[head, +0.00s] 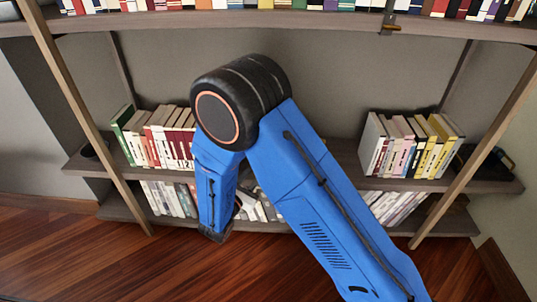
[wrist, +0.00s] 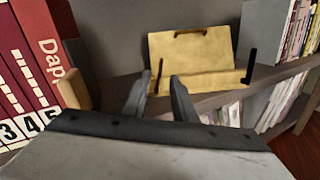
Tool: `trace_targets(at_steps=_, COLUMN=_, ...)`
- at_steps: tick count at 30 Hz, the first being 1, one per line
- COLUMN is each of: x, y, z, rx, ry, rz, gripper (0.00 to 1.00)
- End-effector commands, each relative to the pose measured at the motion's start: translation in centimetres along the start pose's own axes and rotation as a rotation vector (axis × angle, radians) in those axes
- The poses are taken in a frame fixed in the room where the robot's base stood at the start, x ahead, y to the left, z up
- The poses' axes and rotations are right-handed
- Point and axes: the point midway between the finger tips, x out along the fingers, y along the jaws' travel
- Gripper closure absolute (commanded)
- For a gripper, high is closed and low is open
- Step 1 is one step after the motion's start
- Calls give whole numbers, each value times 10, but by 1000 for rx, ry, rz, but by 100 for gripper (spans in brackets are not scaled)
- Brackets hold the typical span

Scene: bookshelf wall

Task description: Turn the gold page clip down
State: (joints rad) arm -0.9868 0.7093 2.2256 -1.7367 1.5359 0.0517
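A yellowish wooden book stand (wrist: 192,50) sits on the shelf in the wrist view, with a back board and a front ledge. A thin dark upright clip (wrist: 251,66) stands at the ledge's right end. A second thin clip (wrist: 160,70) stands upright near the left end. Neither clip looks clearly gold here. My gripper (wrist: 161,84) points at the left part of the stand, its two grey fingers apart with a gap between them. The left clip shows in that gap; I cannot tell whether a finger touches it. In the head view my arm hides the stand and gripper.
Red books (wrist: 32,60) stand close on the left in the wrist view, with a small wooden piece (wrist: 76,90) beside them. Upright books (wrist: 290,30) are at the right. The shelf (head: 350,165) has books at both ends; the wooden floor (head: 90,250) is clear.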

Motion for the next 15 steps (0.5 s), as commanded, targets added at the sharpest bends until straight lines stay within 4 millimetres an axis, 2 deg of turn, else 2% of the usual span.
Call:
trace_targets(at_steps=1, x=10, y=-1, z=0, rx=0, ry=-1, rz=-4, gripper=75)
trace_targets(at_steps=15, x=91, y=-1, z=0, rx=0, ry=-1, rz=-3, gripper=75)
